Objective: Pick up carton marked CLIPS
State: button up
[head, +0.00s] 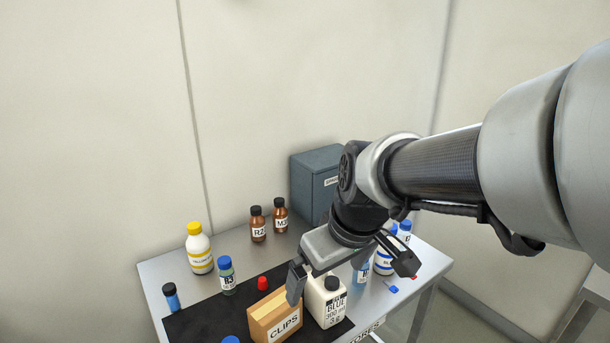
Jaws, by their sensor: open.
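The carton marked CLIPS (273,314) is a tan cardboard box on the black mat at the front of the table. Its label faces me, and the picture's bottom edge is close below it. My gripper (350,276) is open and empty, its fingers spread wide above the table. The left finger overlaps the carton's upper right edge in the picture; I cannot tell whether it touches. The right finger is well to the right of the carton.
A white bottle with a black cap (326,300) stands close to the carton's right side, below my gripper. A small red cap (262,283) lies behind the carton. A vial labelled B3 (227,276), a yellow-capped bottle (199,249) and brown bottles (258,228) stand further back. A grey cabinet (312,185) stands behind.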

jog(key=n+y, duration=0.1)
jog(key=n, duration=0.1)
send_near(276, 303)
jog(key=shift+g, duration=0.3)
jog(key=b+x, duration=0.1)
jog(key=x, duration=0.1)
jog(key=b+x, duration=0.1)
jog(key=x, duration=0.5)
jog(key=shift+w+b, duration=0.3)
jog(key=shift+b, duration=0.1)
jog(key=shift+b+x, duration=0.9)
jog(key=shift+x, duration=2.25)
jog(key=shift+s+a+r, duration=0.1)
jog(key=shift+s+a, duration=0.05)
jog(key=c, duration=1.1)
